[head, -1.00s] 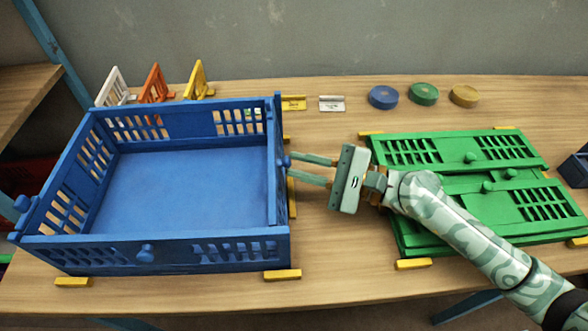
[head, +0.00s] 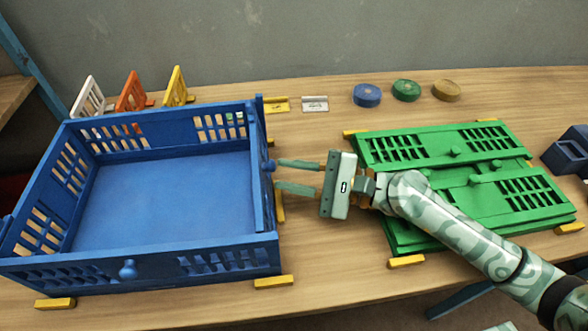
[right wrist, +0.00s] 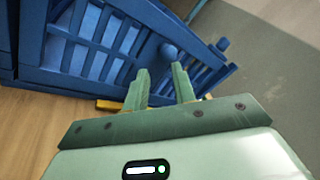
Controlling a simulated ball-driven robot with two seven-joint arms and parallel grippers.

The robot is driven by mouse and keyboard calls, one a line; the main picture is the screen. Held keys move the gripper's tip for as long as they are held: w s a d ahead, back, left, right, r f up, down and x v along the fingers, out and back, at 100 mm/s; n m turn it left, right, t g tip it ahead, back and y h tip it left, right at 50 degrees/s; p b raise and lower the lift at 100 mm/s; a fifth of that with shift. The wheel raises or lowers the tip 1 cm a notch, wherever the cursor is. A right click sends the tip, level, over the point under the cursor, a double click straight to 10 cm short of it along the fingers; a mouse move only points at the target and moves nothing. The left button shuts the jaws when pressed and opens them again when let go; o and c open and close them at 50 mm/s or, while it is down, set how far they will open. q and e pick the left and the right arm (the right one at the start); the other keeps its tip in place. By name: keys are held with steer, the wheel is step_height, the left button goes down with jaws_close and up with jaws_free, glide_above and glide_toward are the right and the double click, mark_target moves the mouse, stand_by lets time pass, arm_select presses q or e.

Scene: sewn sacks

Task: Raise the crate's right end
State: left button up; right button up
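The blue crate (head: 160,200) stands on the table at the left of the head view, its end walls and long sides up around a bare floor. Its right end (head: 262,205) stands about upright, seen nearly edge-on. A round knob (head: 268,166) sticks out of it; in the right wrist view the slatted panel (right wrist: 95,40) and the knob (right wrist: 168,52) show. My right gripper (head: 277,175) is open, its two fingers pointing at the knob. The fingertips are at or just short of it; I cannot tell whether they touch. My left gripper is not in view.
Green folded crate panels (head: 465,185) lie at the right, under my right forearm. Small white, orange and yellow panels (head: 175,85) stand behind the crate. Blue, green and tan discs (head: 406,90) lie at the back. Yellow blocks (head: 273,281) sit at the crate's corners.

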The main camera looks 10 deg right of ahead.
steer(key=shift+r, duration=0.2)
steer(key=b+v, duration=0.1)
steer(key=v, duration=0.6)
steer(key=shift+f, duration=0.2)
steer(key=shift+s+d+r, duration=0.1)
steer(key=shift+d, duration=0.2)
